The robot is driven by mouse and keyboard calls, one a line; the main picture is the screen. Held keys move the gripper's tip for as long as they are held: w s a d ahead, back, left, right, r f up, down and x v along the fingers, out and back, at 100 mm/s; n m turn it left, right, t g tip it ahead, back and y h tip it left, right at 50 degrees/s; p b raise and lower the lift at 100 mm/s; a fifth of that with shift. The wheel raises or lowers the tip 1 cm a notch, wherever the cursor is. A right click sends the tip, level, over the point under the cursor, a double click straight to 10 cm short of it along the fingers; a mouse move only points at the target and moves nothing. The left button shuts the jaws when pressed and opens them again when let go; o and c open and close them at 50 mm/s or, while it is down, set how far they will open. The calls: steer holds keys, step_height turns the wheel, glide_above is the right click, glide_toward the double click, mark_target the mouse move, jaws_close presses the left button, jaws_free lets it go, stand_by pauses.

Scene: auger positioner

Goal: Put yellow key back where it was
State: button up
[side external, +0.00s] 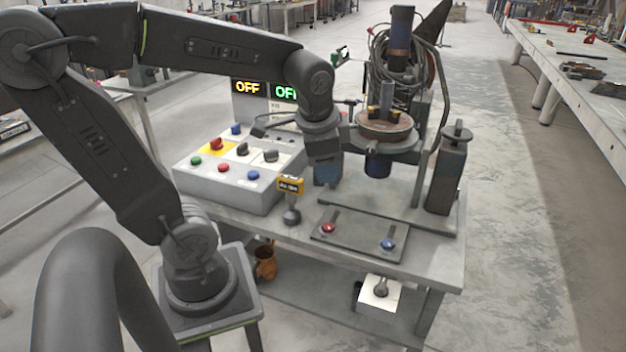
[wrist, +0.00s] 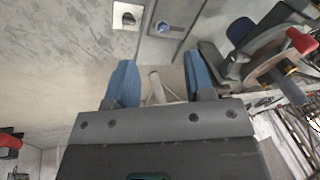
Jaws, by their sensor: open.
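My gripper (side external: 327,178) hangs over the table, right of the control box, with its blue fingertips pointing down. In the wrist view, the blue fingers (wrist: 160,76) stand apart with nothing held between them. I cannot make out a yellow key for certain in either view. A plate (side external: 358,238) at the table's front edge carries a red key-like piece (side external: 328,228) and a blue one (side external: 388,244). The blue piece also shows at the top of the wrist view (wrist: 163,28). A small yellow and black tag (side external: 291,184) stands above a grey round knob (side external: 291,215).
A control box (side external: 228,190) with coloured buttons and switches stands at the left. The auger machine's round table (side external: 385,128) is close to the right of my gripper. A grey column (side external: 447,175) stands further right. A white switch box (side external: 380,292) is below the table's front edge.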

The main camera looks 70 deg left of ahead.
steer(key=s+d+r+n+t+h, duration=0.1)
steer(key=s+d+n+t+h, duration=0.1)
steer(key=s+d, duration=0.3)
steer(key=shift+d+n+t, duration=0.5)
steer(key=shift+d+n, duration=0.2)
steer(key=shift+d, duration=0.55)
